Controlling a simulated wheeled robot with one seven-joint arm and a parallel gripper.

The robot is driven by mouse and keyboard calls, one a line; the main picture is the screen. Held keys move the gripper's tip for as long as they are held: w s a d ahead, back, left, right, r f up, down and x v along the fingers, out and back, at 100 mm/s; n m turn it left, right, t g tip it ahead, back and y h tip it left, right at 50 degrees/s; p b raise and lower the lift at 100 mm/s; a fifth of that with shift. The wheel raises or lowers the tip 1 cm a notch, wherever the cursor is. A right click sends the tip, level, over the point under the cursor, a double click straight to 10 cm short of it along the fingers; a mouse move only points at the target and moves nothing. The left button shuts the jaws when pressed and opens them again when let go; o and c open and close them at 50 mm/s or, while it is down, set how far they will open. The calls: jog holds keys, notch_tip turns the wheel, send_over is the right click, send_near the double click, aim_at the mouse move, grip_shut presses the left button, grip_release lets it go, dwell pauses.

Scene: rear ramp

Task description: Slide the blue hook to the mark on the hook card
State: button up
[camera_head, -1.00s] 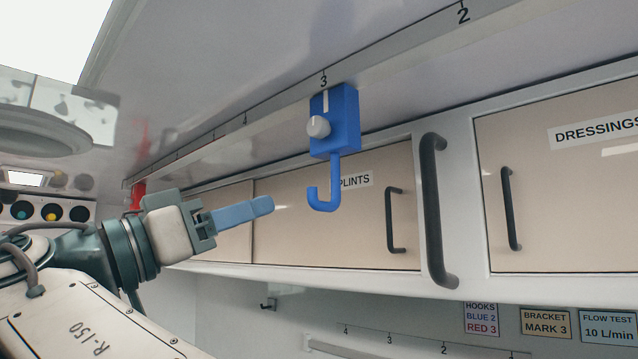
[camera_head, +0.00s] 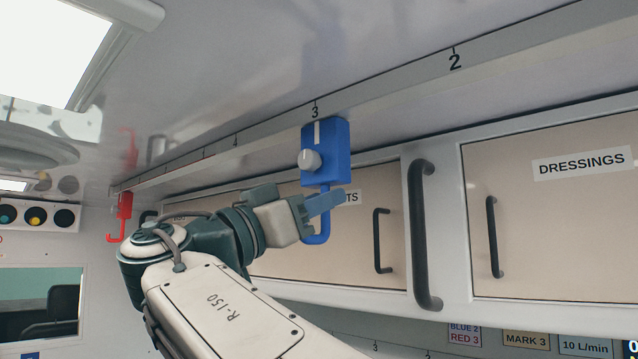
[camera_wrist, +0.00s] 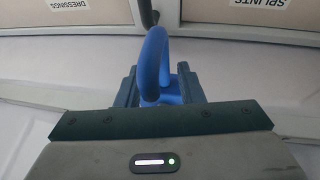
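The blue hook (camera_head: 327,158) hangs from the ceiling rail with its white index line at mark 3; a pale knob is on its face. My gripper (camera_head: 326,203) is at the hook's lower stem, and a light-blue finger covers part of it. In the wrist view the curved hook end (camera_wrist: 153,62) shows between the two fingers of my gripper (camera_wrist: 157,86), which stand apart on either side. Whether either finger touches the hook cannot be told. The hook card (camera_head: 464,333), partly cut off at the top, reads BLUE 2, RED 3.
The rail (camera_head: 398,104) runs on to mark 2 at the right, with nothing else on that stretch. A red hook (camera_head: 124,215) hangs at its far left end. Cabinet doors with dark handles (camera_head: 421,235) stand behind and below. Other cards (camera_head: 526,340) are at bottom right.

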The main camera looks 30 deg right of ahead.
jog(key=shift+w+d, duration=0.15)
jog(key=shift+d, duration=0.1)
jog(key=shift+a, duration=0.1)
jog(key=shift+c, duration=0.3)
